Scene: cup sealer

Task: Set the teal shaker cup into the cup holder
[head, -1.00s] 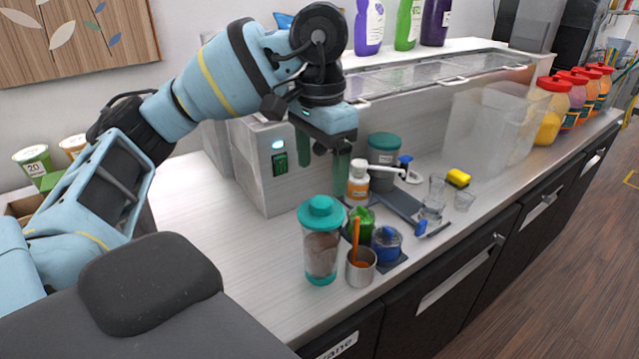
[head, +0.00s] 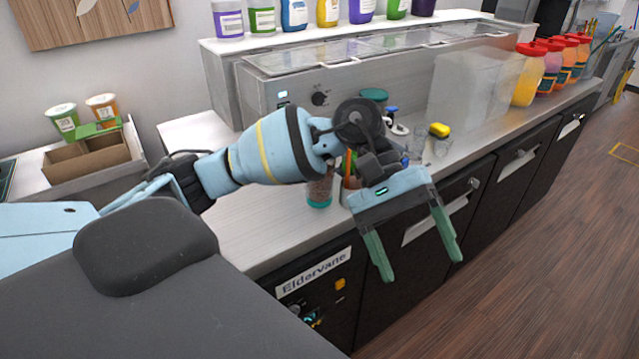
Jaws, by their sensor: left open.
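The teal shaker cup (head: 319,192) stands on the counter near its front edge. It is clear with brown contents and a teal base; my left arm hides its teal lid. My left gripper (head: 421,267) is open and empty, its two green fingers spread and pointing down in front of the counter's front edge, to the right of the shaker cup. I cannot tell the cup holder for sure; a green holder (head: 98,128) with two paper cups stands at the far left. My right gripper is not in view.
A metal cup (head: 348,192) stands right beside the shaker, partly hidden by my arm. A clear bin (head: 465,92) and red-lidded jars (head: 527,75) stand behind. The counter left of the shaker is bare.

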